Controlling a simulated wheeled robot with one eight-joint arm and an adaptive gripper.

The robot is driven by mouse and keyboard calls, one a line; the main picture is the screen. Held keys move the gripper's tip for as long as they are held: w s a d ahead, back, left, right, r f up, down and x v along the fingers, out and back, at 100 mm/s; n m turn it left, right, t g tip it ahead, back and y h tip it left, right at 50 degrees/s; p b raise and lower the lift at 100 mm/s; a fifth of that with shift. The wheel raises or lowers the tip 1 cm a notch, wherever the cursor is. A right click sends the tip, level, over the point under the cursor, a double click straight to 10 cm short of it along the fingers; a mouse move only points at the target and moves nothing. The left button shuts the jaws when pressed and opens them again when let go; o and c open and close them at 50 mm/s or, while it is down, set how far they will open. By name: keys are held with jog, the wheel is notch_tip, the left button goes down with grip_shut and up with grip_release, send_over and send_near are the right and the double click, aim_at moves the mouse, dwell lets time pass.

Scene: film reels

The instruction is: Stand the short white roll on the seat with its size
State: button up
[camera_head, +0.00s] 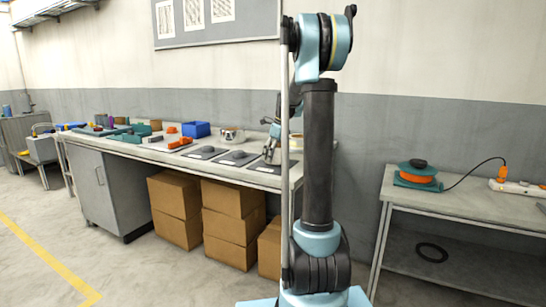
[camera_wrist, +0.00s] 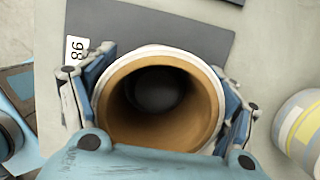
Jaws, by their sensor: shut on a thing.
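My gripper (camera_wrist: 158,100) is shut around a short roll (camera_wrist: 150,50) with a white rim and a brown hollow core, seen end-on in the wrist view. A finger lies against each side of it. Below the roll is a dark seat plate (camera_wrist: 205,40) with a white number label (camera_wrist: 76,50) at its left, turned sideways and hard to read surely. A dark rounded knob (camera_wrist: 155,88) shows through the roll's core, roughly centred. Whether the roll touches the plate cannot be told. In the head view my gripper (camera_head: 270,150) is over the rightmost dark seat (camera_head: 262,168), largely hiding the roll.
Two more dark seats (camera_head: 236,158) (camera_head: 205,152) lie to the left on the bench. A yellow-and-white striped roll (camera_wrist: 302,122) is close on the right. A metal bowl (camera_head: 231,135), a blue bin (camera_head: 196,129) and orange items (camera_head: 180,144) stand further left.

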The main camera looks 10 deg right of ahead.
jog(key=shift+f, duration=0.25)
jog(key=o, duration=1)
jog(key=shift+o, duration=0.2)
jog(key=shift+r, duration=0.1)
jog(key=v, duration=1)
jog(key=shift+d+r, duration=0.15)
jog(key=shift+r, duration=0.2)
